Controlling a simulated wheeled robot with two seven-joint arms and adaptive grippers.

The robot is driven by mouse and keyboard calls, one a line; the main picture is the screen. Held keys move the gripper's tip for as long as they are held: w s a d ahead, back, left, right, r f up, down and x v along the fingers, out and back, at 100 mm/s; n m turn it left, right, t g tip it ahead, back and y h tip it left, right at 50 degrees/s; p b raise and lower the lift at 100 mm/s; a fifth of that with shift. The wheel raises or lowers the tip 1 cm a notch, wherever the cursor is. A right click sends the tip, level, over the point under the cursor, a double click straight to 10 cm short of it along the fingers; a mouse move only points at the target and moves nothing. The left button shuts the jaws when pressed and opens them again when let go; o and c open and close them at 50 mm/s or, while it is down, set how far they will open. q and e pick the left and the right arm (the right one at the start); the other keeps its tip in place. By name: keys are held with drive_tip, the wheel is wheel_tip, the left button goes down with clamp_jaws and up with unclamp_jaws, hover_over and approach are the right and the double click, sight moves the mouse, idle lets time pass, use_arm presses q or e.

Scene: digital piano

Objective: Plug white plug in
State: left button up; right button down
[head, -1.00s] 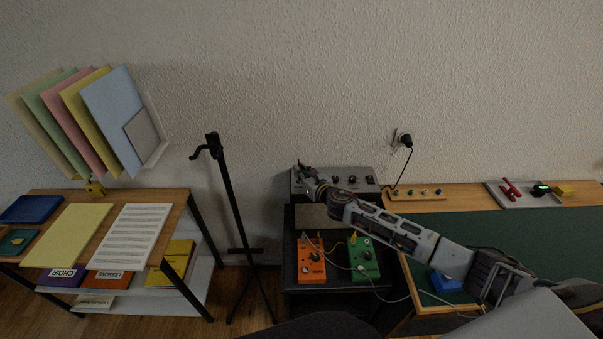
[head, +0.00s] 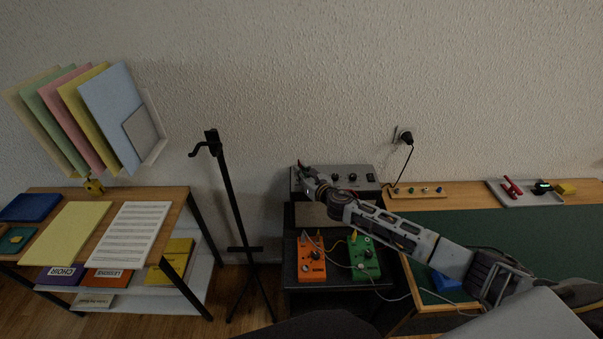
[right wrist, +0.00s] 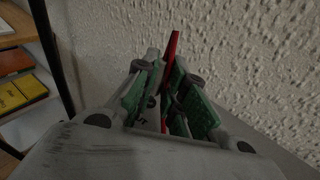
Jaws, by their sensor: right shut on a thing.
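My right gripper (head: 303,168) is at the left end of the grey amplifier box (head: 361,183), close to the wall. In the right wrist view its green-padded fingers (right wrist: 170,90) are closed around a narrow red thing (right wrist: 172,55) that sticks up between them. What the red thing is, I cannot tell. I cannot make out a white plug in either view. A pale cable (head: 322,247) runs by the orange pedal (head: 312,264) and the green pedal (head: 363,258). My left gripper is not in view.
A black stand (head: 236,220) is left of the amplifier. A black plug (head: 405,138) sits in the wall with its cord hanging to a wooden strip (head: 417,194). The green-topped desk (head: 480,230) is at right, with a grey tray (head: 524,199). A shelf (head: 190,200) is at left.

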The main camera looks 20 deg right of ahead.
drive_tip(key=shift+f+b, duration=0.6)
drive_tip(key=shift+f, duration=0.3)
idle(0.5)
drive_tip(key=c, duration=1.4)
unclamp_jaws()
drive_tip(key=shift+s, duration=0.15)
drive_tip(key=shift+p+v, duration=0.7)
drive_tip(key=shift+v, duration=1.7)
drive_tip(key=shift+r, duration=0.1)
drive_tip(key=shift+v, duration=5.9)
